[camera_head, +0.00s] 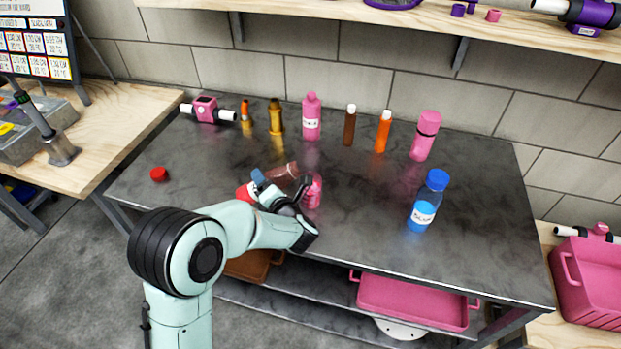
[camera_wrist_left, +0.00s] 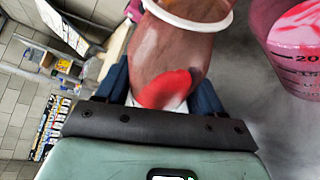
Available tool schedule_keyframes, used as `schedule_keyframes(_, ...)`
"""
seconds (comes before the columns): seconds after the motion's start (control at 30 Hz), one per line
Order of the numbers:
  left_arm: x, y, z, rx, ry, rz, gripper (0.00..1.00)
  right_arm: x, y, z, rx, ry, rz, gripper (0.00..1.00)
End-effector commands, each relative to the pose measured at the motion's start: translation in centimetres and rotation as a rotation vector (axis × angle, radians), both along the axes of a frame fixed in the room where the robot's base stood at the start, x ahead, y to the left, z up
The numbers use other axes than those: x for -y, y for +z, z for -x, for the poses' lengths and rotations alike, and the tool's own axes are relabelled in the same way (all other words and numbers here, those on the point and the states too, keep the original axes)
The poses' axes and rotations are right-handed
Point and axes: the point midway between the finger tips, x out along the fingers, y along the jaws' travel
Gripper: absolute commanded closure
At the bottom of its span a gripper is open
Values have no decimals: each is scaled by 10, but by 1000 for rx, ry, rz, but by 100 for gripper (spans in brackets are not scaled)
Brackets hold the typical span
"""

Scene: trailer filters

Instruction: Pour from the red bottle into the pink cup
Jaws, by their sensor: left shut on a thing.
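The red bottle (camera_head: 284,172) is tilted well over above the table, with a see-through reddish body. My left gripper (camera_head: 268,184) is shut on it. In the left wrist view the bottle (camera_wrist_left: 178,55) sits between the blue fingers, with a bright red patch low in it and a white ring near the top edge. The pink cup (camera_head: 313,192) stands upright on the table just right of the gripper. The cup (camera_wrist_left: 300,55) also shows at the wrist view's right edge, with measuring marks and a brighter red-pink patch inside. The bottle's mouth cannot be made out clearly.
A red cap (camera_head: 159,174) lies on the dark table (camera_head: 360,225) at left. A blue bottle (camera_head: 427,202) stands at right. Along the back stand a pink bottle (camera_head: 311,117), a pink flask (camera_head: 425,136) and several small tubes. The table's middle right is clear.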

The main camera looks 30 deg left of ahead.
Motion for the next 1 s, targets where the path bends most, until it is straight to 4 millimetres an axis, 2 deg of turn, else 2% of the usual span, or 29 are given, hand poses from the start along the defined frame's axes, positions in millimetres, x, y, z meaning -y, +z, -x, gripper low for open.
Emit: schedule_keyframes(1.0,-2,4,1,-37,0,-49,75,0,10,4,-16,3,-3,20)
